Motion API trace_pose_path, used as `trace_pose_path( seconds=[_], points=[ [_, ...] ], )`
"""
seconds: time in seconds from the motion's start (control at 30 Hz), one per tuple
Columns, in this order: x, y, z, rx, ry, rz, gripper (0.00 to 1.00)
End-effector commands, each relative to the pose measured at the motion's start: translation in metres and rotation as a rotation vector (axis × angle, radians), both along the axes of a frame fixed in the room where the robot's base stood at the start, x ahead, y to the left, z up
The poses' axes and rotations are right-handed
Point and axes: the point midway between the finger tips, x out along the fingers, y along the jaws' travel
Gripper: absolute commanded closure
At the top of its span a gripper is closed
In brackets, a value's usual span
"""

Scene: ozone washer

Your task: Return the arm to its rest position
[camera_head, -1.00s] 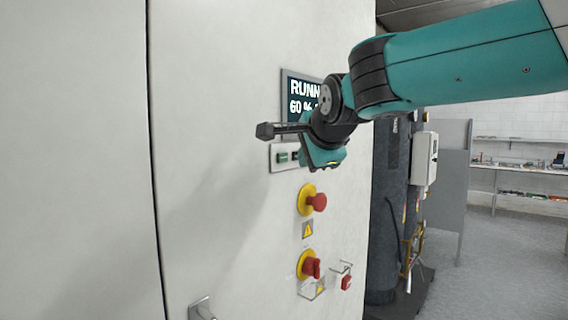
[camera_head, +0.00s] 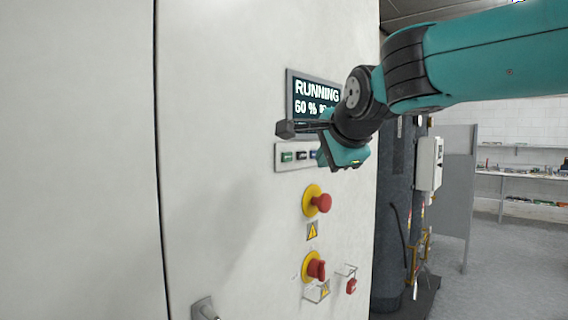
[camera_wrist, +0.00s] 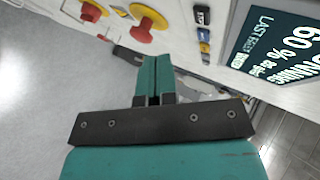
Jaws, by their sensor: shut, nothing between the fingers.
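My gripper (camera_head: 284,129) is shut and empty. It is in front of the white cabinet (camera_head: 225,130), pointing left across the lower part of the display (camera_head: 302,92); it looks apart from the panel, though the gap is hard to judge. In the wrist view my shut gripper (camera_wrist: 153,75) has nothing between its fingers. The display reads "RUNNING" and "60 %", partly hidden by my arm. It also shows in the wrist view (camera_wrist: 272,45). A button strip (camera_head: 280,167) with green, black and blue buttons sits below the display, partly covered by my wrist.
A door handle (camera_head: 204,309) sticks out lower left. A dark column (camera_head: 393,215) stands behind; open floor (camera_head: 500,265) lies right.

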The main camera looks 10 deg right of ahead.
Motion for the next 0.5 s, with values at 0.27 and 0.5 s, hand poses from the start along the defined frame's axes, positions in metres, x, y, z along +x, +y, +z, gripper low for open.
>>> trace_pose_path(
  seconds=[0.27, 0.5],
  points=[
    [-0.069, 0.027, -0.099, -0.358, 0.218, 0.493, 1.0],
    [-0.203, 0.052, -0.21, -0.693, 0.335, 1.328, 1.0]
  ],
)
